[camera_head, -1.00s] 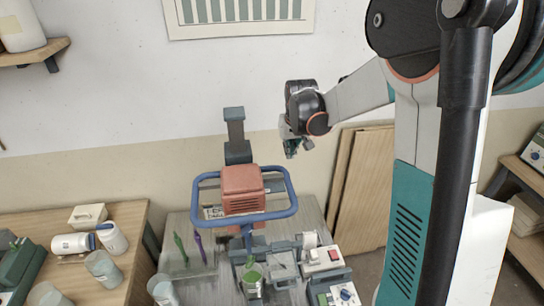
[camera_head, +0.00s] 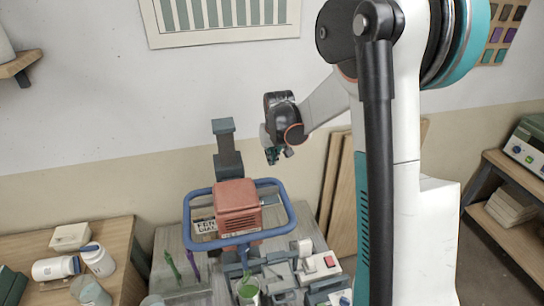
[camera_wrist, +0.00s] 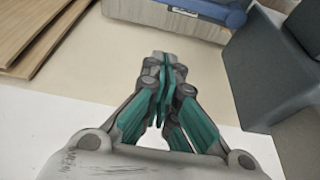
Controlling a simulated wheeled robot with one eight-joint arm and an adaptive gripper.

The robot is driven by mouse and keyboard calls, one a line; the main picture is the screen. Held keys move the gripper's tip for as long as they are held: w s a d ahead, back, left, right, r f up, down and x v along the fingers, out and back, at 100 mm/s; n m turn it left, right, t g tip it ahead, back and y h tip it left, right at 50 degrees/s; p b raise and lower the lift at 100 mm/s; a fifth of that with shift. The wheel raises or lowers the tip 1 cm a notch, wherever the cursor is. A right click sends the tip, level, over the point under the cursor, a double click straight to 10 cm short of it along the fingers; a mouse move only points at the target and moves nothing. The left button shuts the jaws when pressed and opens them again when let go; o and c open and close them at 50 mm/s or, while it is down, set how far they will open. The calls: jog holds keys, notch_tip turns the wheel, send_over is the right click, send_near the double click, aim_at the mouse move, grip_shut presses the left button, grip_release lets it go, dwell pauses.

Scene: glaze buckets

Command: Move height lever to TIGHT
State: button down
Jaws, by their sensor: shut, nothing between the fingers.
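A mixing machine stands on the grey bench. It has a dark grey column (camera_head: 227,150), a red motor box (camera_head: 238,206) and a blue ring-shaped bar (camera_head: 287,205) around it. I cannot make out the height lever or its setting. My gripper (camera_head: 277,155) is raised to the right of the column, above the ring bar and apart from the machine. In the wrist view my gripper (camera_wrist: 164,65) is shut and empty. There, part of the blue bar (camera_wrist: 220,10) shows at the top and a dark grey block (camera_wrist: 268,70) at the right.
A wooden table (camera_head: 125,245) with jars is at left. Wooden boards (camera_head: 340,190) lean on the wall behind. A shelf (camera_head: 510,225) is at right.

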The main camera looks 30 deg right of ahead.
notch_tip(320, 180, down, 7)
jog(key=s+p, duration=0.1)
jog(key=p, duration=0.1)
jog(key=shift+s+a, duration=0.15)
jog(key=shift+s, duration=0.05)
jog(key=shift+s+r, duration=0.1)
jog(key=shift+s, duration=0.05)
dwell(0.4)
